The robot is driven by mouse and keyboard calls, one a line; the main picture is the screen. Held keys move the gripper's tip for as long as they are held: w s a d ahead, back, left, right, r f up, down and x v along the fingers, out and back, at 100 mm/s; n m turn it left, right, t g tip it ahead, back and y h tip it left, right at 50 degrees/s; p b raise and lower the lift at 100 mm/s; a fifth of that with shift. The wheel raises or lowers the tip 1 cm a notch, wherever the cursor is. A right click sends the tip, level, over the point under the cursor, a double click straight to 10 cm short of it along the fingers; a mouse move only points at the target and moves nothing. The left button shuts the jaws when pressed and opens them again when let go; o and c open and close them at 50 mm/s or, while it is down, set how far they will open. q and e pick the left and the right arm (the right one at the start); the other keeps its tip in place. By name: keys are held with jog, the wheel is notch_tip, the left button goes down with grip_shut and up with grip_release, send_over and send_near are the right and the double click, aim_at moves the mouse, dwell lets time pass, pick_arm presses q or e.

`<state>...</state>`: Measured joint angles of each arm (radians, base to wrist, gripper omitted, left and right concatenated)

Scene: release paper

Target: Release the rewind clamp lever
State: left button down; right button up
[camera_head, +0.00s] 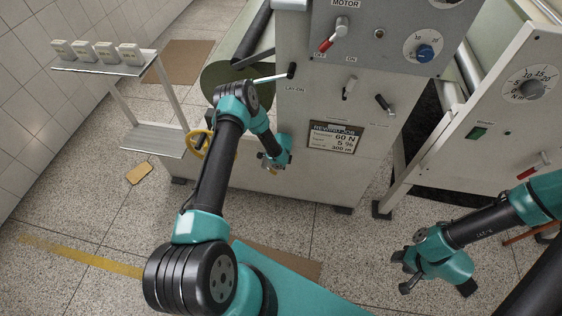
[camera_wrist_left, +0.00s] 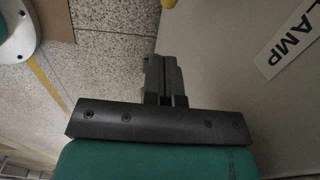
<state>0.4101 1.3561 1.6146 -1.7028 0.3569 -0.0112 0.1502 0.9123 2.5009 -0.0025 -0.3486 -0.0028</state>
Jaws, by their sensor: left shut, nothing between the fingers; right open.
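My left gripper (camera_head: 272,163) is shut and empty, low in front of the machine's pale front panel. Its closed black fingers (camera_wrist_left: 165,72) show in the left wrist view, beside a pale panel with a label (camera_wrist_left: 292,40) reading "LAMP", its start cut off. A small yellow part (camera_wrist_left: 168,3) shows at the top edge of that view, ahead of the fingertips and apart from them. I cannot tell whether it belongs to the clamp lever; no whole clamp lever is clear, and my left arm hides part of the panel. My right gripper (camera_head: 404,272) is open and empty over the floor at the lower right.
The machine panel (camera_head: 310,95) carries a lay-on lever (camera_head: 275,77), a red-handled motor switch (camera_head: 334,35) and a rewind job card (camera_head: 335,138). A shelf stand (camera_head: 155,140) is at left. A second panel (camera_head: 515,110) stands at right.

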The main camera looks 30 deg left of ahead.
aim_at(275, 173)
pick_arm(q)
jog(key=a+f, duration=0.1)
jog(key=f, duration=0.1)
jog(key=a+f, duration=0.1)
jog(key=f, duration=0.1)
jog(key=a+f, duration=0.1)
jog(key=f, duration=0.1)
jog(key=shift+f, duration=0.1)
jog(key=shift+a, duration=0.1)
